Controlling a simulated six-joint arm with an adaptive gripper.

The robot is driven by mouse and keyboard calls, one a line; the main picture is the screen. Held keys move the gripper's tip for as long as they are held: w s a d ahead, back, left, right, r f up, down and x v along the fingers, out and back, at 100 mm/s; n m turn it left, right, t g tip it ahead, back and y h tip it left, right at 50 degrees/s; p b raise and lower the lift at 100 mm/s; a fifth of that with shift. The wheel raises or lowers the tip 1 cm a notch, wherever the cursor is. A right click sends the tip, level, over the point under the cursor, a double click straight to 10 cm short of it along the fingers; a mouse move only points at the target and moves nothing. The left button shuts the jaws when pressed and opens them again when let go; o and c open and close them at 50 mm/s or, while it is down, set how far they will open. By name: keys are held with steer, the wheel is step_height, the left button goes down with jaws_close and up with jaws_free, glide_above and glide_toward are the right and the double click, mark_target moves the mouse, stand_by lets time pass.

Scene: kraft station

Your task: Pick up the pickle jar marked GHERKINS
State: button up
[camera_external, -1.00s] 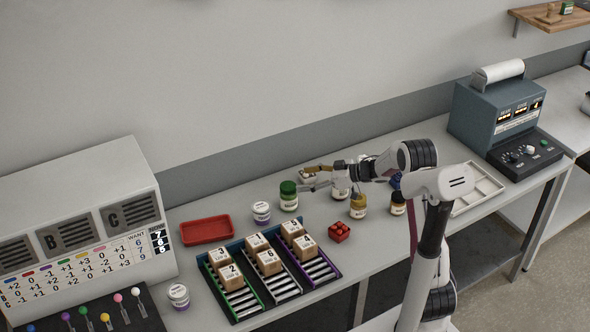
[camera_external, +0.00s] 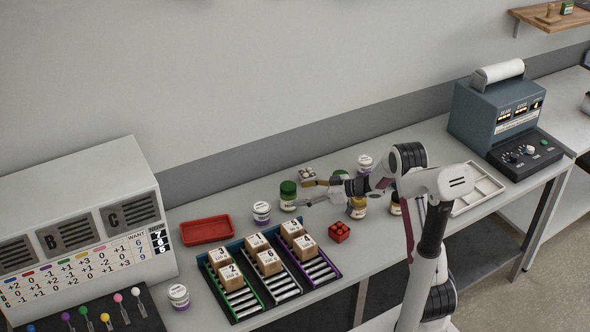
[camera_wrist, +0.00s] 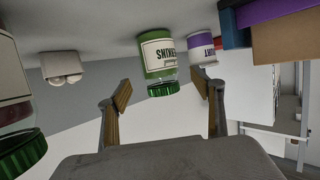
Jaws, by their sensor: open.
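The green-lidded jar (camera_external: 288,196) stands upright on the bench, left of my gripper. In the wrist view the jar (camera_wrist: 158,56) appears upside down, with a green lid and a label whose visible letters read like part of GHERKINS. My gripper (camera_wrist: 165,95) is open, and its two fingers show on either side of the jar's lid in that view, with the jar beyond the tips. In the external view my gripper (camera_external: 304,193) points left at the jar, close to it. I cannot tell whether they touch. Nothing is held.
A white yogurt tub (camera_external: 262,213) stands just left of the jar. An egg carton (camera_external: 307,174) lies behind my gripper. Boxes in coloured racks (camera_external: 267,262) fill the front; a red tray (camera_external: 206,230) lies left.

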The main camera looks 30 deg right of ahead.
mark_target(288, 194)
steer(key=shift+x, duration=3.1)
steer(key=shift+r, duration=0.1)
steer(key=c, duration=1.6)
